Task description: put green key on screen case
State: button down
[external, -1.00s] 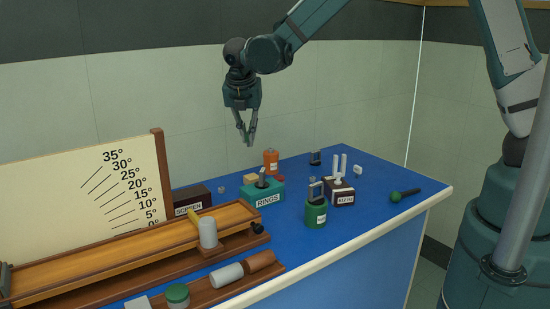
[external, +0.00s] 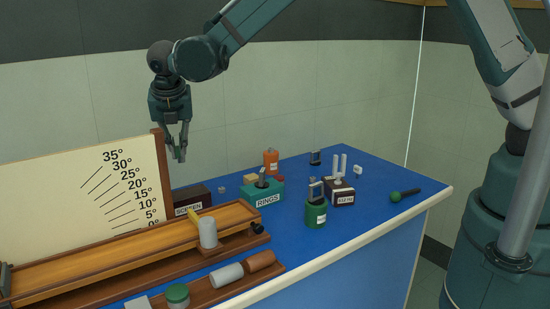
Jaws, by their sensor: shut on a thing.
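The screen case (external: 196,196) is a dark box with a white SCREEN label, on the blue bench just right of the angle board. My gripper (external: 177,155) is above and slightly left of the case, pointing down. It is shut on the green key (external: 178,154), a small green piece showing between the fingertips. Most of the key is hidden by the fingers. The key is held clear above the case.
The angle board (external: 110,190) stands left of the case, with its brown post (external: 161,175) close to my gripper. A wooden track (external: 150,255) runs in front. The teal RINGS box (external: 262,192), orange bottle (external: 271,161) and green lock-shaped container (external: 316,212) stand to the right.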

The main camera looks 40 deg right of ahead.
aim_at(168, 151)
jog(key=shift+f, duration=0.1)
jog(key=shift+f, duration=3)
jog(key=shift+f, duration=0.15)
jog(key=shift+f+p, duration=0.3)
jog(key=shift+f, duration=1.45)
jog(key=shift+f, duration=0.2)
jog(key=c, duration=2.6)
grip_release()
jog(key=shift+o, duration=0.2)
jog(key=shift+r, duration=0.3)
jog(key=shift+b+v, duration=0.3)
jog(key=shift+v, duration=5.65)
